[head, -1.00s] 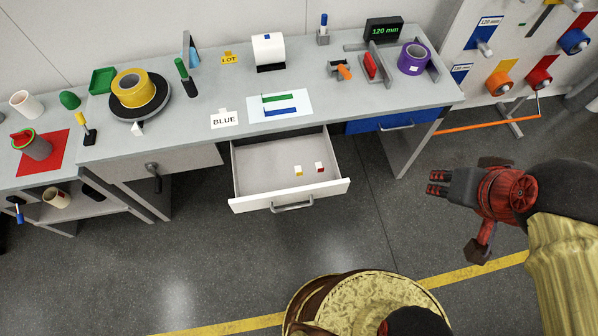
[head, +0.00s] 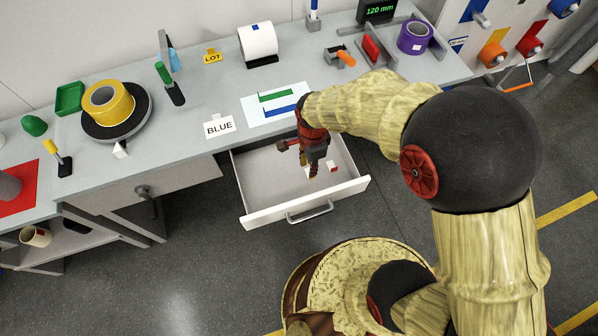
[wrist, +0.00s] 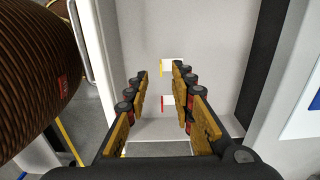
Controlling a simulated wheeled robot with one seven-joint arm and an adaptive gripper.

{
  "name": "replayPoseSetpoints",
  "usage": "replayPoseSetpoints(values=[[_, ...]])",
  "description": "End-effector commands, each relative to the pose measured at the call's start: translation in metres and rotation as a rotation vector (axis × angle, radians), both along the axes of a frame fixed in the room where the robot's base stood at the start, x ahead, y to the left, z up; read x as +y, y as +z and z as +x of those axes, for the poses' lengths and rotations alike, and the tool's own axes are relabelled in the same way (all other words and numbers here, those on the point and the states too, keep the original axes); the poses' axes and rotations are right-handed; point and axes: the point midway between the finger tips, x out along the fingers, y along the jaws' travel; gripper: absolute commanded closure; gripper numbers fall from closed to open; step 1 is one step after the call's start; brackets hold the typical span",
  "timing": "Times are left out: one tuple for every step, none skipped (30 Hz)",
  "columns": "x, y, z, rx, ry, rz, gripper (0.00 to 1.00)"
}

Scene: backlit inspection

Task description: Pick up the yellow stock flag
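The yellow stock flag (wrist: 166,67), a small white piece with a yellow edge, lies in the open drawer (head: 258,205). In the wrist view it shows just beyond my fingertips, roughly midway between them. In the head view my gripper mostly hides it. A similar red-edged flag (wrist: 167,102) lies near it and also shows in the head view (head: 332,166). My gripper (head: 314,170) points down over the drawer. In the wrist view its fingers (wrist: 160,78) are spread apart with nothing held between them.
The drawer's front panel and handle (head: 310,211) stick out from the bench (head: 200,155). Above the drawer are a BLUE card (head: 219,127) and a white sheet (head: 253,112) with green and blue strips. A yellow tape roll (head: 107,104) stands farther left.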

Motion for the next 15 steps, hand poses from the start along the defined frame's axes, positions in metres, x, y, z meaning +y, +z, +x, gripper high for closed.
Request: replayPoseSetpoints(values=[[0.000, -0.006, -0.001, 0.003, -0.006, -0.001, 0.76], [0.000, -0.010, -0.001, 0.004, -0.008, -0.001, 0.76], [0.000, -0.014, -0.001, 0.003, -0.008, -0.001, 0.76], [0.000, -0.017, -0.001, 0.003, -0.008, -0.001, 0.76], [0.000, -0.020, 0.000, 0.002, -0.008, -0.001, 0.76], [0.000, -0.024, 0.000, 0.002, -0.008, -0.001, 0.76], [0.000, -0.026, 0.000, 0.002, -0.008, -0.001, 0.76], [-0.001, -0.028, 0.000, 0.002, -0.008, -0.001, 0.76], [-0.001, -0.030, 0.000, 0.002, -0.008, -0.001, 0.76], [-0.001, -0.032, 0.000, 0.001, -0.008, 0.000, 0.76], [-0.002, -0.034, 0.001, 0.001, -0.008, 0.000, 0.76], [-0.002, -0.038, 0.001, 0.002, -0.008, -0.001, 0.76], [-0.003, -0.042, 0.001, 0.002, -0.008, -0.001, 0.76], [-0.004, -0.047, 0.002, 0.002, -0.008, -0.001, 0.76], [-0.005, -0.053, 0.002, 0.003, -0.009, -0.001, 0.76]])
